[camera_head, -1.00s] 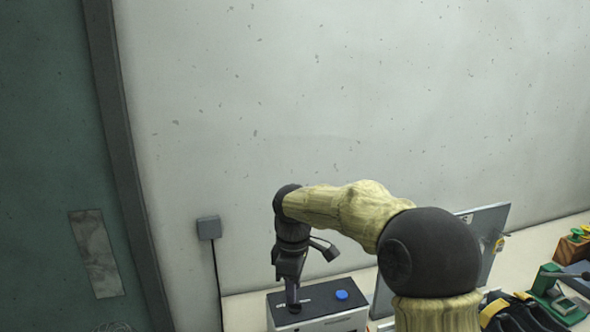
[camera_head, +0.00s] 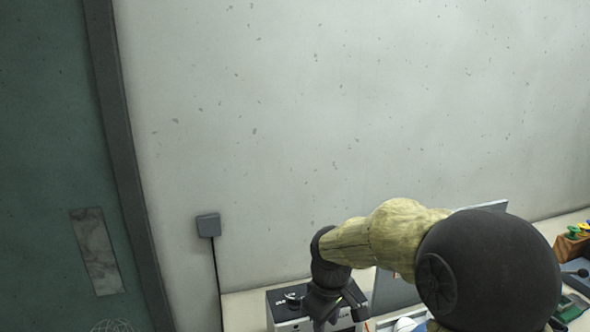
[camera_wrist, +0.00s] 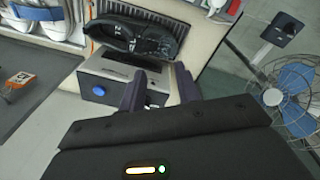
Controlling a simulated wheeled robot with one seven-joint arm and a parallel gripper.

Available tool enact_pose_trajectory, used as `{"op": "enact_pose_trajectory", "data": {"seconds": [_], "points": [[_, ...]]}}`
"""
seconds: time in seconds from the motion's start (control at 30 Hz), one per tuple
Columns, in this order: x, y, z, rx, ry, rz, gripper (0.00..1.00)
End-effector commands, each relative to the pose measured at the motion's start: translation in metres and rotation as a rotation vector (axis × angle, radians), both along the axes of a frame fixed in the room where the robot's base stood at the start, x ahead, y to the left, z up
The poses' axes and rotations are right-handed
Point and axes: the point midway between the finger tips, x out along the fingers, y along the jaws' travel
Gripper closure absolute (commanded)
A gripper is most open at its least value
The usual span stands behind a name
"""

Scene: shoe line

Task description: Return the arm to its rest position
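My arm (camera_head: 395,240) is bent in the head view, with its large dark joint low at the right and its black wrist end pointing down. My gripper (camera_wrist: 160,82) shows in the wrist view as two dark fingers standing apart with nothing held between them. In the head view its fingertips are not clear, low in front of the box.
A wire-caged fan (camera_wrist: 296,88) stands at the right. A grey panel (camera_head: 485,206) rises behind my arm, and green equipment (camera_head: 572,309) is at the far right. The wall area above is clear.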

Motion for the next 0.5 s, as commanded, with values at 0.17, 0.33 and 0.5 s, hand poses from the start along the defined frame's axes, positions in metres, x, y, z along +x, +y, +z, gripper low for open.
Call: {"op": "enact_pose_trajectory", "data": {"seconds": [0.17, 0.33, 0.5], "points": [[-0.047, -0.035, -0.02, 0.035, -0.049, -0.29, 0.67], [-0.094, -0.067, -0.039, 0.084, -0.1, -0.582, 0.67], [-0.125, -0.085, -0.05, 0.122, -0.133, -0.774, 0.67]]}}
